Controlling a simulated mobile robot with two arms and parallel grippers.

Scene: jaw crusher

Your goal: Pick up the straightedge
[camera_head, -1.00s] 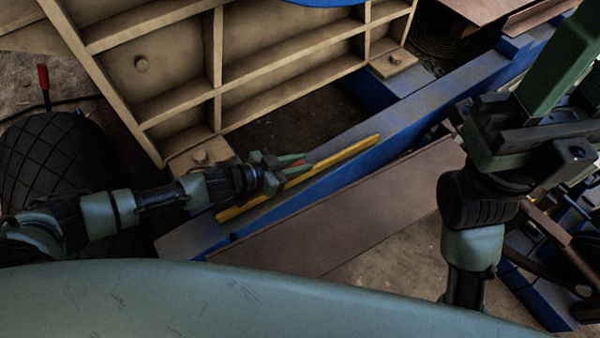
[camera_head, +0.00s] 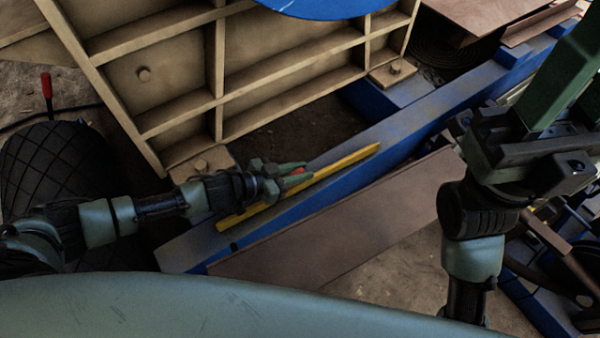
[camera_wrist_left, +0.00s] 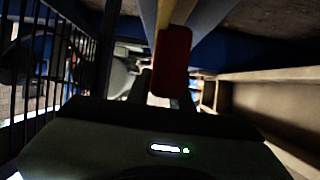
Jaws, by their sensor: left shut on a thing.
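The straightedge (camera_head: 345,162) is a long yellow bar with a red grip. It lies along the top of the blue beam in the head view, slanting up to the right. Its red grip (camera_wrist_left: 171,62) and part of the yellow bar show in the left wrist view. My left gripper (camera_head: 301,173) is at the middle of the bar, shut on the red grip, which its fingers partly hide. I cannot tell whether the bar touches the beam. My right gripper (camera_head: 535,150) is at the right, away from the straightedge; its jaw state is unclear.
The blue beam (camera_head: 405,125) runs diagonally under the bar. A ribbed beige machine frame (camera_head: 170,65) stands behind it. A brown plate (camera_head: 330,225) lies in front. A black tyre-like round thing (camera_head: 50,180) and a red-topped lever (camera_head: 46,85) are at the left.

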